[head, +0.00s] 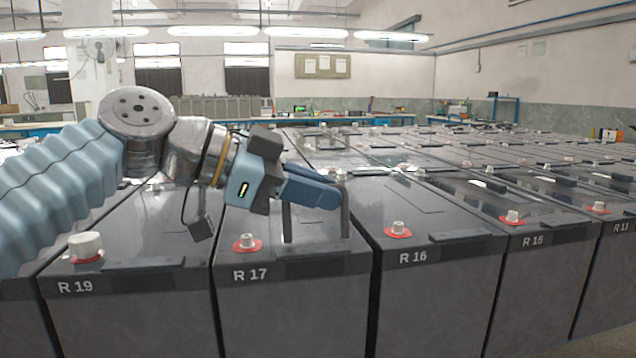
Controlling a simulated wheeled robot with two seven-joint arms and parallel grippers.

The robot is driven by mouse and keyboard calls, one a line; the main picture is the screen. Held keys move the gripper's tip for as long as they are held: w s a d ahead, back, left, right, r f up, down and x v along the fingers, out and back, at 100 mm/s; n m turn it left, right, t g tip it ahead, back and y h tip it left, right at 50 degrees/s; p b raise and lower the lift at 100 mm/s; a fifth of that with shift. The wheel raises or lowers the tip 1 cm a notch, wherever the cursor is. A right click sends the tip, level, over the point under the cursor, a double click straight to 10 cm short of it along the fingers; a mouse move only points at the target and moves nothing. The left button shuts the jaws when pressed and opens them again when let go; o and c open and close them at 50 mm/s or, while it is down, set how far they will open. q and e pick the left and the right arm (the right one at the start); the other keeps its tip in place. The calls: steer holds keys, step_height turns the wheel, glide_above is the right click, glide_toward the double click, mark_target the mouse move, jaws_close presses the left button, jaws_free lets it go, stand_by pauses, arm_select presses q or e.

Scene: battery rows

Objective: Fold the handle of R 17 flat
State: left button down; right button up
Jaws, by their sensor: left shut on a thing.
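The battery marked R 17 (290,310) stands at the front, left of centre, with a white terminal on a red ring at its front left. Its dark handle (287,225) stands up from the front edge of the lid, with both legs showing. My left gripper (325,193) comes in from the left over the lid and is shut on the handle's upper bar, which its blue fingers partly hide. My right gripper is not in view.
Battery R 19 (120,318) stands close on the left, and R 16 (430,290) and R 15 (545,275) on the right, with narrow gaps between. Their handles look flat. More battery rows fill the space behind.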

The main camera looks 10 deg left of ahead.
arm_select(q)
steer(key=shift+w+a+f+n+g+p, duration=0.2)
steer(key=shift+w+n+g+p, duration=0.1)
steer(key=shift+w+n+g, duration=0.4)
steer(key=shift+s, duration=0.1)
steer(key=c, duration=1.2)
jaws_free()
steer(key=v, duration=1.4)
steer(key=shift+f, duration=0.25)
